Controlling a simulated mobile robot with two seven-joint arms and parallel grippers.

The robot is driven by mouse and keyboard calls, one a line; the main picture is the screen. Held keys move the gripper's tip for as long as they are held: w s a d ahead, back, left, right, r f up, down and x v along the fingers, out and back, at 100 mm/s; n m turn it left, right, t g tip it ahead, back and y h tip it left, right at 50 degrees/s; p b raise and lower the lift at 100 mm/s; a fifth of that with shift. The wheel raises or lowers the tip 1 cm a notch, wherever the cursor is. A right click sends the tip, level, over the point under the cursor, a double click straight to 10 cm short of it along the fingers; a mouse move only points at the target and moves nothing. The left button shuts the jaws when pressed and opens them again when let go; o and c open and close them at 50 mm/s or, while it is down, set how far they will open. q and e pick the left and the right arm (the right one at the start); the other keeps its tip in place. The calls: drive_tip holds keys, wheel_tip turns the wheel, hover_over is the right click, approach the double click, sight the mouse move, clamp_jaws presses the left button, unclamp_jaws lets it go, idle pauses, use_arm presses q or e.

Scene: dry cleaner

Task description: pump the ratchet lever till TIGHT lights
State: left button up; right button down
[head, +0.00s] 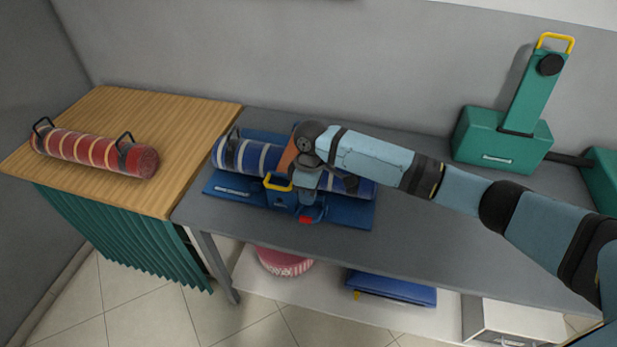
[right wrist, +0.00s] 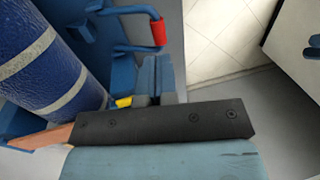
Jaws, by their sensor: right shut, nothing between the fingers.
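A blue roll with grey bands (head: 248,155) lies on a blue base plate (head: 350,212) on the grey table; the roll also fills the left of the right wrist view (right wrist: 45,60). At its front is a blue ratchet unit (head: 281,199) with a yellow handle (head: 277,183) and a red grip (head: 308,218). In the right wrist view the red grip (right wrist: 158,32) sits on a bent blue bar, just beyond the fingertips. My right gripper (head: 306,197) is shut and empty, pointing down beside the unit. I see no lit TIGHT lamp. My left gripper is out of view.
A red banded roll (head: 95,153) lies on a wooden counter (head: 170,110) at left. A green machine (head: 500,140) with a raised arm stands at back right. The lower shelf holds a pink basket (head: 284,262) and a blue case (head: 392,288). The table front right is clear.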

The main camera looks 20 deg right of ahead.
sight(306, 220)
drive_tip(key=shift+s+a+f, duration=0.15)
drive_tip(key=shift+s+f, duration=0.05)
drive_tip(key=shift+f, duration=1.1)
drive_tip(key=shift+s+a+f, duration=0.1)
drive_tip(key=shift+s+f, duration=0.1)
drive_tip(key=shift+f, duration=1.1)
drive_tip(key=shift+s+a+f+t+p, duration=0.1)
drive_tip(key=shift+s+a+t+p, duration=0.15)
drive_tip(key=shift+p, duration=0.7)
drive_tip(key=shift+s+a+f+t+h+p, duration=0.25)
drive_tip(key=shift+s+f+t+h+p, duration=0.35)
drive_tip(key=shift+t+h+p, duration=0.4)
drive_tip(key=shift+s+a+f+t+p, duration=0.2)
drive_tip(key=shift+f+t+p, duration=0.25)
drive_tip(key=shift+f+p, duration=0.25)
drive_tip(key=shift+s+a+f+p, duration=0.15)
drive_tip(key=shift+f+p, duration=0.15)
drive_tip(key=shift+f, duration=0.35)
